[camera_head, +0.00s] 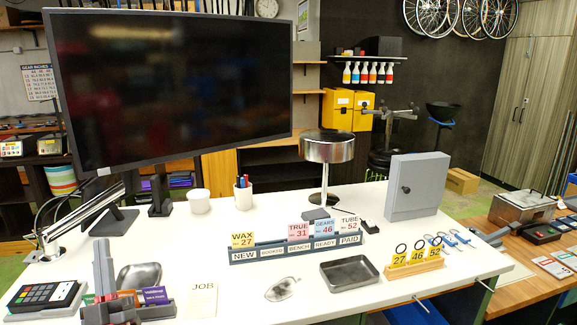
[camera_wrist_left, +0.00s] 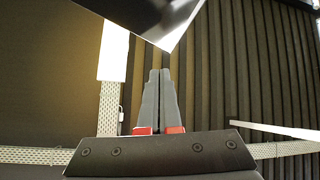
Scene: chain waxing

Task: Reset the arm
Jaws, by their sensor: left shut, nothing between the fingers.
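My left gripper (camera_head: 103,243) stands at the lower left of the head view, its grey fingers pointing up in front of the white table's left part. Its fingers are together with nothing between them. In the left wrist view the left gripper (camera_wrist_left: 160,72) shows its two grey fingers side by side, with red parts at their base. A dark, glossy panel edge is just beyond the tips in that view. My right gripper is not in view.
The white table (camera_head: 330,300) holds a large monitor (camera_head: 170,85), a card rack (camera_head: 297,247), a grey tray (camera_head: 349,272), a lamp (camera_head: 327,147) and a grey cabinet (camera_head: 418,187). A card terminal (camera_head: 43,297) and a JOB sheet (camera_head: 202,301) are near the gripper.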

